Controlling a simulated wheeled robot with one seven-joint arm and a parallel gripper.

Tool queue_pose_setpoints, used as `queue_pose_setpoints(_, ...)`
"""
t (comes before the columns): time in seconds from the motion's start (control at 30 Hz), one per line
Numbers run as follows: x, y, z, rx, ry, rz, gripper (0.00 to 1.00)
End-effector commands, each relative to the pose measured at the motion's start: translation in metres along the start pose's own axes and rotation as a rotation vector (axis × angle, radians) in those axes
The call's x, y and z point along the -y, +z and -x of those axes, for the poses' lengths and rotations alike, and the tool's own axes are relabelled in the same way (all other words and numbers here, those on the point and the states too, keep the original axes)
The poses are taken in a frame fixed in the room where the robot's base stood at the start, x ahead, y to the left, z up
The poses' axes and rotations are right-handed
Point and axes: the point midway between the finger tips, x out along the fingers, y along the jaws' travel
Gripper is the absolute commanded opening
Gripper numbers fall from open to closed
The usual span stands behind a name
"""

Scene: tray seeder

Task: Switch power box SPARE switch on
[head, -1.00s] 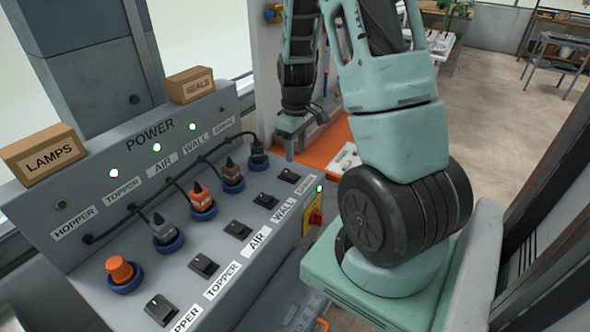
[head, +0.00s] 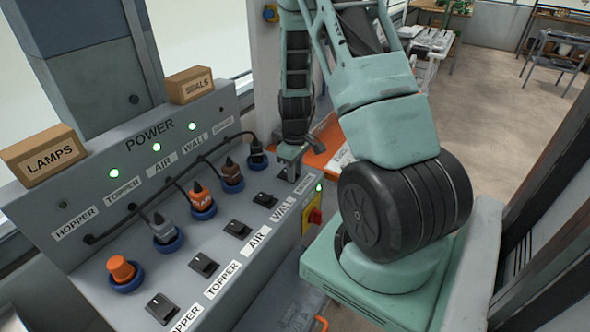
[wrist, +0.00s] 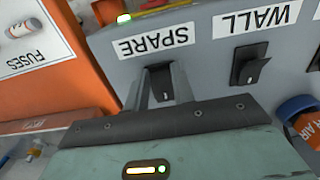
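The grey power box (head: 75,252) has a sloping panel with a row of labelled black rocker switches. The SPARE switch (wrist: 160,82) is at the row's far end, beside the WALL switch (wrist: 250,68). The SPARE label (wrist: 155,42) reads upside down in the wrist view. My gripper (head: 288,172) is low over the SPARE switch and mostly hides it in the head view. In the wrist view, my gripper's two fingers (wrist: 161,70) stand a little apart, with the dark rocker showing between them. Contact and the rocker's tilt cannot be told.
A small green light (head: 319,188) glows on the box's near right edge, above a red and yellow switch (head: 315,215). Plugs with cables stand above the switches. An orange surface (wrist: 40,75) with a FUSES label lies beside the box. LAMPS (head: 44,154) and SEALS (head: 190,86) boxes sit on top.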

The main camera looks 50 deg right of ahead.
Motion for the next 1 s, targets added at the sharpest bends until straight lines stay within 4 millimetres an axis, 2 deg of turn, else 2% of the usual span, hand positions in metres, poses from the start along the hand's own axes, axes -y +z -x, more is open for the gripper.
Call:
queue_pose_setpoints(0.27,0.001,-0.001,0.002,0.020,-0.002,0.004,0.03)
queue_pose_setpoints(0.73,0.000,-0.014,0.007,0.374,0.000,0.005,0.03)
queue_pose_setpoints(1.0,0.000,-0.016,0.007,0.436,0.000,0.000,0.03)
